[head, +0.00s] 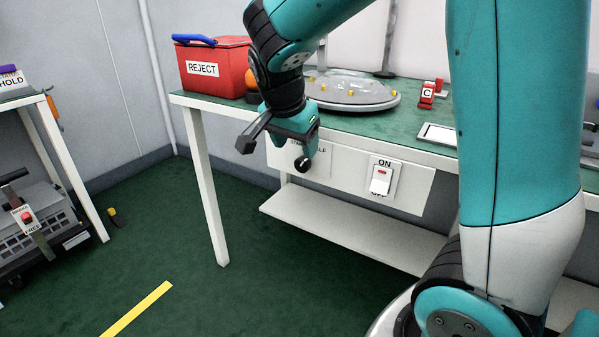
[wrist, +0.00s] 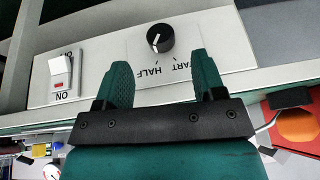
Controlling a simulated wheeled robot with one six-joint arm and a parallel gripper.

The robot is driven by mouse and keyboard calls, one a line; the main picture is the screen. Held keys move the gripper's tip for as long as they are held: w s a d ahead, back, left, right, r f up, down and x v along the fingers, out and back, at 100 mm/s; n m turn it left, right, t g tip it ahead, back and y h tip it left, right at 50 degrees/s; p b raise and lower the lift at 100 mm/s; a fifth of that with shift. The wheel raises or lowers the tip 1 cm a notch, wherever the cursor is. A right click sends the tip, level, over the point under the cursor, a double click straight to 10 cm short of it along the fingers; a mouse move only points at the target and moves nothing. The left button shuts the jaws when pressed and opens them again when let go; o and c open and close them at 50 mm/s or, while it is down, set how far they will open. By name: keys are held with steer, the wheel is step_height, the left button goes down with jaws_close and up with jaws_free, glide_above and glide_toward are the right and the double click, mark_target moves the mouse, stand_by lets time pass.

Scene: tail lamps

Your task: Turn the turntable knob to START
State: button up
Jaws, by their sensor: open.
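The turntable knob (wrist: 161,38) is round and black with a white pointer mark. It sits on a white panel, which appears upside down in the wrist view. The mark shows on the knob's left half, on the side away from the START label (wrist: 184,65) and nearer the HALF label (wrist: 149,72). START is partly hidden by a finger. My gripper (wrist: 163,75) is open, its fingers pointing at the panel on either side of the knob's line, apart from it. In the head view the knob (head: 303,164) shows just below my gripper (head: 294,143).
A white ON/OFF rocker switch (head: 381,180) is on the same panel, right of the knob. Above, the green-topped table (head: 226,103) bears the domed turntable (head: 352,103) and a red REJECT bin (head: 213,79). A white shelf (head: 335,228) lies below.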

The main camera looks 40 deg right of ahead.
mark_target(300, 164)
steer(key=b+x, duration=0.1)
steer(key=x, duration=0.5)
steer(key=shift+d+f+b, duration=0.1)
steer(key=shift+f+b, duration=0.15)
steer(key=shift+b, duration=0.15)
steer(key=shift+c, duration=0.2)
steer(key=c, duration=0.9)
